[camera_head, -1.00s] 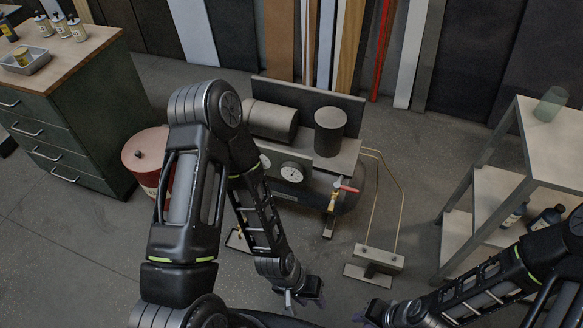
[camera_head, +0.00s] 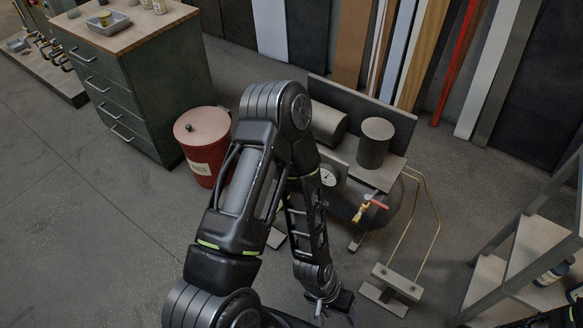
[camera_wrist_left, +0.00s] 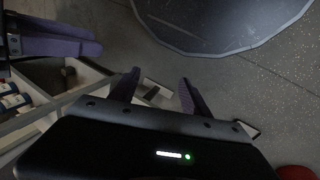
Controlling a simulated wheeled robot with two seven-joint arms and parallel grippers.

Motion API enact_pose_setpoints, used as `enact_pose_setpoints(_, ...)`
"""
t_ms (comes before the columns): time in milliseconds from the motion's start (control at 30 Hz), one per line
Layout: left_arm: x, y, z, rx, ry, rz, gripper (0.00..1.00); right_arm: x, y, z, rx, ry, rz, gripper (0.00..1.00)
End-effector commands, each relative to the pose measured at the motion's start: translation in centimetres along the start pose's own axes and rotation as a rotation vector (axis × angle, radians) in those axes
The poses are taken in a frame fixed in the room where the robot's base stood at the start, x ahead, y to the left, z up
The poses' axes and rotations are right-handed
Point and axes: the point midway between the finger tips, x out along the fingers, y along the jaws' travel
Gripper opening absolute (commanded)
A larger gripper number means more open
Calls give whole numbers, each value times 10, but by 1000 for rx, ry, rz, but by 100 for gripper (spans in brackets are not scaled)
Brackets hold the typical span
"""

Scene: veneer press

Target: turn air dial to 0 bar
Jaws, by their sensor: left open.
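The air compressor (camera_head: 385,176) stands on the floor, with a round white-faced dial (camera_head: 329,176) on its front panel. The dial's needle is too small to read. My left forearm hides the panel just left of the dial. A red-handled valve (camera_head: 375,202) sits right of it. My left gripper (camera_head: 340,308) is low in front of the compressor, below the dial and apart from it. In the left wrist view its two fingers (camera_wrist_left: 158,88) are spread and empty above the floor. Purple fingers of my right gripper (camera_wrist_left: 65,38) show at upper left there; their opening is unclear.
A red can (camera_head: 203,145) stands left of the compressor beside a green drawer cabinet (camera_head: 145,90). A shelf rack (camera_head: 535,240) is at far right. Boards lean behind.

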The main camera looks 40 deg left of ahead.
Motion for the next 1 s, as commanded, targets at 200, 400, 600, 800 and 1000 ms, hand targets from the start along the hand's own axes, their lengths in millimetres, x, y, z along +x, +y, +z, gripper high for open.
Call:
enact_pose_setpoints(200, 90, -39, -5, -8, 14, -6, 55, 90, 39, -5, 9, 14, 6, 24)
enact_pose_setpoints(400, 165, -73, -11, -21, 31, -13, 55, 165, 73, -11, 17, 30, 14, 24)
enact_pose_setpoints(600, 213, -98, -15, -47, 42, -16, 55, 213, 94, -16, 23, 42, 18, 24)
enact_pose_setpoints(800, 256, -127, -21, -116, 57, -7, 55, 256, 113, -19, 27, 51, 21, 24)
enact_pose_setpoints(1000, 265, -148, -45, -259, 120, 60, 55, 265, 117, -20, 29, 55, 23, 24)
